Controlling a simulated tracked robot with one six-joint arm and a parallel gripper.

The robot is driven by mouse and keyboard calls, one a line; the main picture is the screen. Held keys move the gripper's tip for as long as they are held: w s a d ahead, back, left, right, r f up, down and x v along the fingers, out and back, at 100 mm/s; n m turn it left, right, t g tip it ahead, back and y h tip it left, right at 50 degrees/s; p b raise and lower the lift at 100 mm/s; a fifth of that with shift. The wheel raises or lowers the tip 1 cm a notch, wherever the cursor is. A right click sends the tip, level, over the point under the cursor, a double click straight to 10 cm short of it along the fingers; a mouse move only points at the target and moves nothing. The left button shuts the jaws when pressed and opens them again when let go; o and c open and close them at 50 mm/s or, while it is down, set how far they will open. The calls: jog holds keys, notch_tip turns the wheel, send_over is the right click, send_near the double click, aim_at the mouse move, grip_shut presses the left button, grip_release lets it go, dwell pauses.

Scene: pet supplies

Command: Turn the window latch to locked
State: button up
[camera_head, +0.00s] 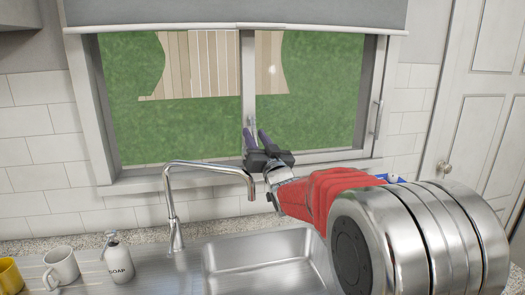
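The window (305,155) has two panes, with an upright middle bar (248,75) between them. A small grey fitting (251,119), which looks like the latch, sits low on that bar. Its turn position is too small to tell. My gripper (254,131) is at the lower part of the bar, with its two purple fingers apart and pointing up, just below the fitting. Nothing shows held between them. Whether a finger touches the fitting cannot be told. A slim upright handle (378,117) is on the window's right frame.
A tall curved tap (172,205) stands left of my arm, its spout end close below my gripper. Below are the steel sink (215,262), a soap bottle (118,258), a white mug (61,266) and a yellow mug (9,276). A blind (235,13) hangs above the window.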

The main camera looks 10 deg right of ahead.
jog(key=v, duration=1.3)
jog(key=shift+s, duration=0.2)
jog(key=shift+d+f, duration=0.1)
jog(key=shift+f, duration=0.05)
jog(key=shift+c, duration=0.5)
jog(key=shift+d, duration=0.2)
jog(key=shift+c, duration=0.8)
jog(key=w+d+r+m+h, duration=0.1)
jog(key=d+r, duration=0.1)
jog(key=w+d+r+h, duration=0.1)
jog(key=w+d+r, duration=0.1)
jog(key=r, duration=0.1)
jog(key=w+d+r+m+h, duration=0.1)
jog(key=d+r, duration=0.1)
jog(key=shift+w+d+r+m+t, duration=0.1)
jog(key=shift+w+r+m+t, duration=0.2)
jog(key=shift+w+t, duration=0.1)
grip_shut()
jog(key=w+d+r+m+g+h, duration=0.2)
jog(key=w+d+r+m+g, duration=0.4)
jog(key=r+m, duration=0.4)
jog(key=s+a+f+m+g+y, duration=0.2)
jog(key=s+a+m+g+y, duration=0.1)
jog(key=s+a+g+y, duration=0.2)
jog(key=s+a+g, duration=0.2)
jog(key=s+a, duration=0.2)
jog(key=s, duration=0.1)
jog(key=shift+s+a+y, duration=0.3)
jog(key=shift+y, duration=0.1)
